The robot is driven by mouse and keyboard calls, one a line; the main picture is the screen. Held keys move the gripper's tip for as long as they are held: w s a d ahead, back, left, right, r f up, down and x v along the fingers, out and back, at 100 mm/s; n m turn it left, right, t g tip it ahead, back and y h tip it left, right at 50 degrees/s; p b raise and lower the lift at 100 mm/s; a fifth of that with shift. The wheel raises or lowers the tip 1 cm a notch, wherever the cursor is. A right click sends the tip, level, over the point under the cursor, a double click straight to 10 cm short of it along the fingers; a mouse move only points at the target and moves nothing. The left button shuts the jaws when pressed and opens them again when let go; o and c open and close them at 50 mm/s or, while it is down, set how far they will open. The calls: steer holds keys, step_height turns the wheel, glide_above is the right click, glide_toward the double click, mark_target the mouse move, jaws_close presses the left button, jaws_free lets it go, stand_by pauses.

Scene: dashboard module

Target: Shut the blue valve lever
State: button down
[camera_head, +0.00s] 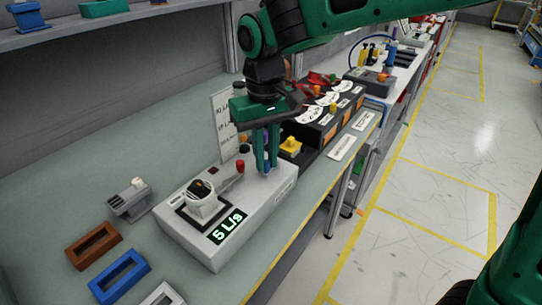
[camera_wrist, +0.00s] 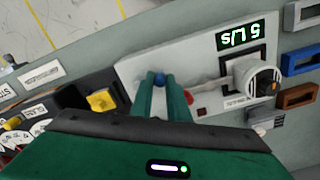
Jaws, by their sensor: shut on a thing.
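A light grey valve box (camera_head: 232,237) stands on the bench, and its green display (camera_head: 228,226) reads 5 L/s. A round white valve hub (camera_head: 203,202) sits on top, and a lever arm runs from it toward my gripper. A red knob (camera_head: 240,166) stands near that arm. My gripper (camera_head: 266,168) points down at the box's far right end. In the wrist view its fingers (camera_wrist: 160,84) are closed around a blue knob (camera_wrist: 158,79). The fingers hide the knob's base, and I cannot tell how it joins the lever arm.
Brown (camera_head: 93,246) and blue (camera_head: 120,276) frames and a grey block (camera_head: 129,200) lie left of the box. A black panel with a yellow knob (camera_head: 291,146) and dials stands close behind my gripper. A white sign (camera_head: 223,122) stands behind the box.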

steer(key=shift+w+a+r+m, duration=0.1)
steer(key=shift+w+a+m, duration=0.2)
steer(key=shift+m, duration=0.6)
steer(key=c, duration=1.7)
jaws_free()
step_height(320, 180, up, 11)
steer(key=shift+f, duration=0.15)
